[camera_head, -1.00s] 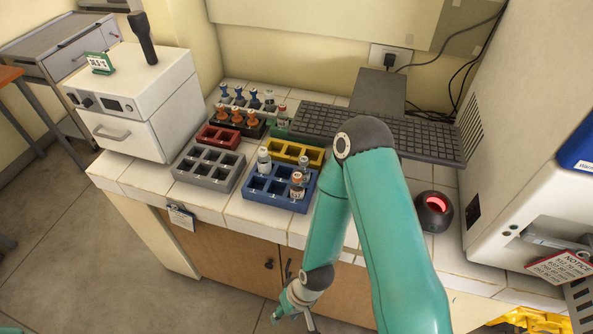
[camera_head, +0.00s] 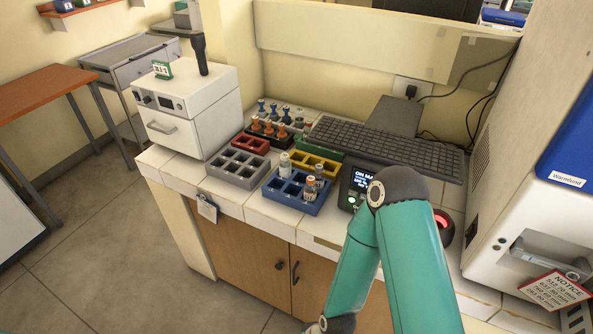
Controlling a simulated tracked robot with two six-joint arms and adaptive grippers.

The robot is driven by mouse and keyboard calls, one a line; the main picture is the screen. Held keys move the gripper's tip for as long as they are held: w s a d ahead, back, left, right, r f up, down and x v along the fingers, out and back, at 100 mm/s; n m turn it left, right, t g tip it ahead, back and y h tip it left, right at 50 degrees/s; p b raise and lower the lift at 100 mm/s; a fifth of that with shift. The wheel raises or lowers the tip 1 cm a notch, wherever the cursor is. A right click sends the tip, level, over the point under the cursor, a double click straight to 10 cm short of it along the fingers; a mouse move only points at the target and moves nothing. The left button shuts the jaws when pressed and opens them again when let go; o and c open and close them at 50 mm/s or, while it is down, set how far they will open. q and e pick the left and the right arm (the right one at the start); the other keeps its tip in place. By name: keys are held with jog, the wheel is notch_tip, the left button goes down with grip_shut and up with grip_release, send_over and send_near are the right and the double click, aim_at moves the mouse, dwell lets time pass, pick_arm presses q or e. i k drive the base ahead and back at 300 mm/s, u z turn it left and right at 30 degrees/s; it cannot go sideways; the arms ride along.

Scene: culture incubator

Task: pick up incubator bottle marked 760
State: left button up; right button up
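A blue rack (camera_head: 300,205) stands near the front edge of the tiled counter. Two small bottles stand at its right side: a front bottle with an orange-brown label (camera_head: 309,190) and a grey-capped bottle behind it (camera_head: 320,172). A white-capped bottle (camera_head: 285,165) stands at the back left of the rack, by the yellow rack. The bottle numbers are too small to read, so I cannot tell which is 760. My teal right arm reaches down in front of the counter, right of the blue rack. Its gripper is below the picture. My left gripper is not in view.
A grey rack (camera_head: 239,168) looks empty; red (camera_head: 250,144) and yellow (camera_head: 316,160) racks are behind. A small screen device (camera_head: 355,187) stands beside my arm. A white box (camera_head: 188,110) is left, a keyboard (camera_head: 385,145) behind, a large white machine (camera_head: 530,215) right.

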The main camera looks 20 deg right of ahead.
aim_at(284, 165)
jog(key=u, duration=0.1)
jog(key=i, duration=0.9)
jog(key=z, duration=0.25)
jog(key=k, duration=0.75)
jog(key=u, duration=0.2)
jog(key=i, duration=0.7)
jog(key=z, duration=0.05)
